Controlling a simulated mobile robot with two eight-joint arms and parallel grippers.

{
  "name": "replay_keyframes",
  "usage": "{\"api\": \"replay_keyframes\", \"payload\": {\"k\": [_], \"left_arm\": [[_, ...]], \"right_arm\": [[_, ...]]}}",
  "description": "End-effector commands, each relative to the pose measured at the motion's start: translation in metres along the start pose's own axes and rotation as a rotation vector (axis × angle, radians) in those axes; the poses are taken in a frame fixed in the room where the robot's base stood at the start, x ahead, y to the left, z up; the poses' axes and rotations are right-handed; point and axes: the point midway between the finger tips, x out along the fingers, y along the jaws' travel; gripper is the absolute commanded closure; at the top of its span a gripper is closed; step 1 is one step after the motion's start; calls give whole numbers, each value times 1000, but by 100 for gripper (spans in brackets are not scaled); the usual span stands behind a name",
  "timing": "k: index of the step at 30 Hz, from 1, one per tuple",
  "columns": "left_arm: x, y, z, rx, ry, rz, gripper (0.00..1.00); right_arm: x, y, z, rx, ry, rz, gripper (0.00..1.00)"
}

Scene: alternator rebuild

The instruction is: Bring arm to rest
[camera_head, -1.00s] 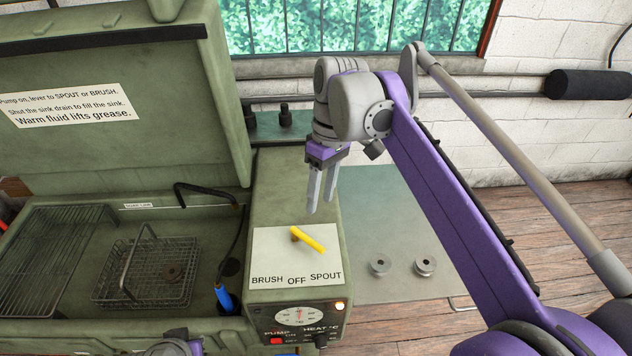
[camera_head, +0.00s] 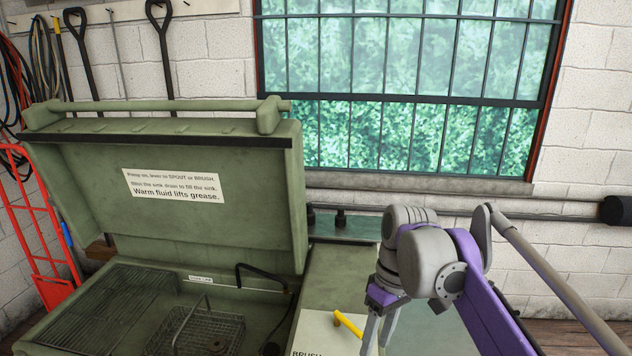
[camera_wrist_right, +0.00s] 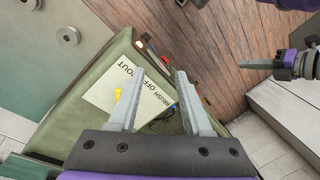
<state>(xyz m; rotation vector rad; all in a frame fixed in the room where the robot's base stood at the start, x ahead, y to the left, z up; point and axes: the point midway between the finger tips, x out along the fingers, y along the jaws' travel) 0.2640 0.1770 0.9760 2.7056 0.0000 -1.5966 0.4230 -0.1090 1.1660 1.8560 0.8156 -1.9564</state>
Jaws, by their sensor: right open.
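My right arm comes in from the right in the head view, with its gripper (camera_head: 377,335) pointing down beside the washer's control panel (camera_head: 312,338). The lower picture edge cuts off the fingertips there. In the right wrist view the two fingers of this gripper (camera_wrist_right: 159,72) stand apart with nothing between them. The yellow lever (camera_head: 347,324) is on the panel, left of the fingers; it also shows in the wrist view (camera_wrist_right: 117,94), apart from them. My left gripper (camera_wrist_right: 262,64) shows only at the right of the wrist view, and its jaw opening is unclear.
The parts washer's raised lid (camera_head: 180,215) stands behind its sink, which holds a wire basket (camera_head: 200,332) with a round part. A barred window (camera_head: 405,90) and brick wall are behind. A red hand truck (camera_head: 40,230) stands at left. Two round metal parts (camera_wrist_right: 68,35) lie on the green surface.

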Motion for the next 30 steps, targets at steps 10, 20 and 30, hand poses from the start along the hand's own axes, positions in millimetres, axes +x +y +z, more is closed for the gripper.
{"api": "replay_keyframes", "payload": {"k": [10, 20, 30], "left_arm": [[0, 0, 0, 0, 0, 0, 100], [0, 0, 1, 0, -1, 0, 100], [0, 0, 0, 0, 0, 0, 100]], "right_arm": [[63, 0, 67, 250, 186, 165, 51], [166, -5, 150, 523, 459, 312, 51], [193, -7, 170, 589, 538, 340, 51]]}}
